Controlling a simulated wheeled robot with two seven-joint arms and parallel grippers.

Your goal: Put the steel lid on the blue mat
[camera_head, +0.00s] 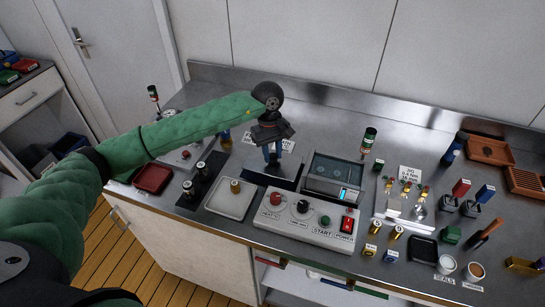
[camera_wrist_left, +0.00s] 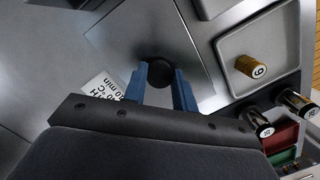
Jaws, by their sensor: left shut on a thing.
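The steel lid (camera_head: 287,171) is a flat, square plate with a dark round knob at its middle. It lies at or close above the bench top, behind the white control box; I cannot tell whether it touches. My left gripper (camera_head: 272,157) points down over it, with its blue fingers around the knob. In the left wrist view, the gripper (camera_wrist_left: 161,76) is shut on the knob, and the lid's bare plate (camera_wrist_left: 125,38) spreads out beyond it. My right gripper is not in view.
The control box (camera_head: 300,222) and a grey unit with a display (camera_head: 334,176) stand close right of the lid. A pale tray (camera_head: 231,199) with a brass cylinder stands left. Several small tools and parts crowd the right. The bench's back strip is mostly clear.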

